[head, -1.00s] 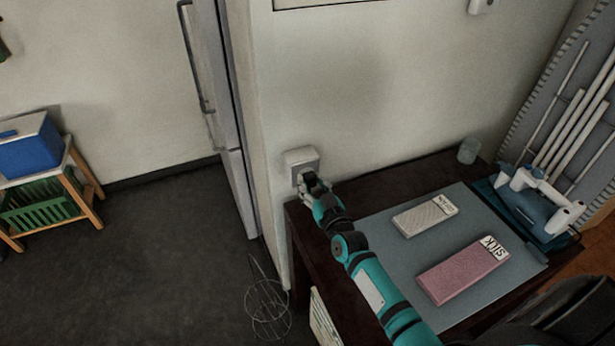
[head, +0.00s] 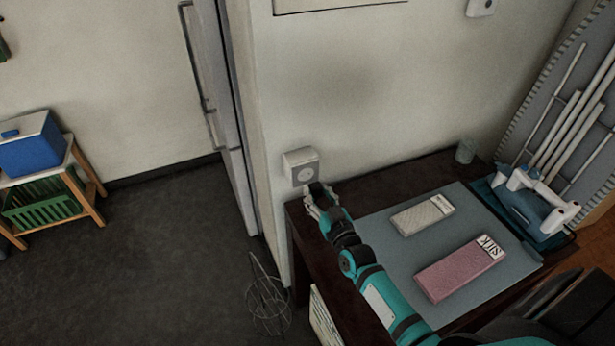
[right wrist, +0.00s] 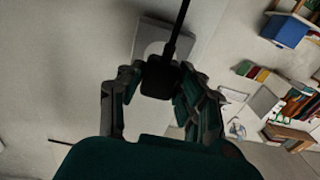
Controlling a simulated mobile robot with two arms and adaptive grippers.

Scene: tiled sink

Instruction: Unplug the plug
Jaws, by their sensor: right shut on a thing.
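A white box-shaped wall socket (head: 301,167) is on the wall just above the table's left end. Its round face shows bare in the head view. My right gripper (head: 317,194) is just below and in front of it, apart from the socket. In the right wrist view, my right gripper (right wrist: 158,85) is shut on a black plug (right wrist: 160,79). The plug's cord runs upward across the pale socket (right wrist: 182,42) behind it. The plug is too small to make out in the head view. My left gripper is not in view.
The dark table (head: 300,222) holds a grey mat (head: 385,230) with a white box (head: 422,214) and a pink box (head: 461,268). A glass (head: 465,152) is near the wall. A wire basket (head: 268,305) is on the floor.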

